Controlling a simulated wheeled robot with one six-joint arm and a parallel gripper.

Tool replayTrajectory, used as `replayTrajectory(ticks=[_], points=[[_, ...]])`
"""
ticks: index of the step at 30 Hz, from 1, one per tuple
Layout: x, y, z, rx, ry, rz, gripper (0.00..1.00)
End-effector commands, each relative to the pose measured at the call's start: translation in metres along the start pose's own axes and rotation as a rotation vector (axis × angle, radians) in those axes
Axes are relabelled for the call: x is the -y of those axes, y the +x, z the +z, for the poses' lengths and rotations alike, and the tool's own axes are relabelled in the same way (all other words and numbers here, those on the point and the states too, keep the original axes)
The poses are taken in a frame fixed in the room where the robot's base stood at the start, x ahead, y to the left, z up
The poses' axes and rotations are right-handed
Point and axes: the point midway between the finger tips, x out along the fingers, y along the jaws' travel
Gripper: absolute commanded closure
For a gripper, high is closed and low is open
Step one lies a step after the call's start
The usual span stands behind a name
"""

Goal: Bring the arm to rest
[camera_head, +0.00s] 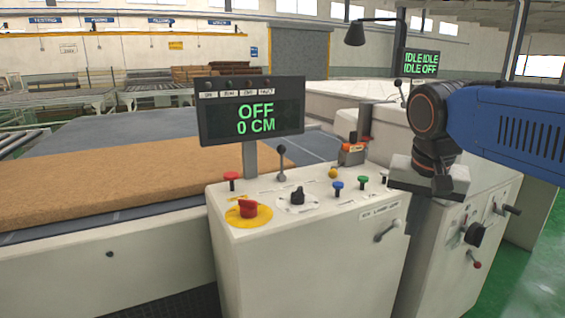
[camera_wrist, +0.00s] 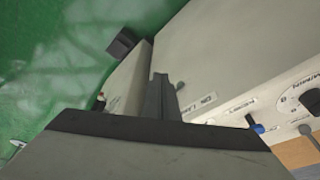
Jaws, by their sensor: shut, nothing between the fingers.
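My arm comes in from the right in the head view, with a blue link and a dark wrist joint. My gripper (camera_head: 441,186) hangs at its end, above the right part of the control consoles. In the wrist view my gripper (camera_wrist: 162,92) shows its dark fingers together with nothing held. The near console (camera_head: 305,270) has a red emergency knob on a yellow disc (camera_head: 248,209), several buttons and levers. Its screen (camera_head: 250,112) reads OFF and 0 CM. I cannot tell how far the fingers are from the console.
A brown mattress slab (camera_head: 120,178) lies on the conveyor at the left. A second console (camera_head: 450,260) with levers stands at the right, below my gripper. A farther screen (camera_head: 421,63) reads IDLE and OFF. Green floor (camera_head: 535,265) is clear at the lower right.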

Motion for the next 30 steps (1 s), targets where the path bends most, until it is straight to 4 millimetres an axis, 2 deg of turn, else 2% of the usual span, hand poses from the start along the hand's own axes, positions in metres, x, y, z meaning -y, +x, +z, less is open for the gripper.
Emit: replayTrajectory(ticks=[1, 6, 12, 15, 21, 30], points=[[-0.012, 0.011, 0.014, -0.007, -0.037, -0.015, 1.00], [-0.039, 0.049, 0.058, -0.039, -0.186, -0.066, 1.00], [-0.064, 0.095, 0.106, -0.091, -0.342, -0.110, 1.00], [-0.071, 0.112, 0.122, -0.112, -0.395, -0.121, 1.00], [-0.077, 0.128, 0.137, -0.135, -0.447, -0.130, 1.00], [-0.077, 0.128, 0.138, -0.136, -0.451, -0.131, 1.00]])
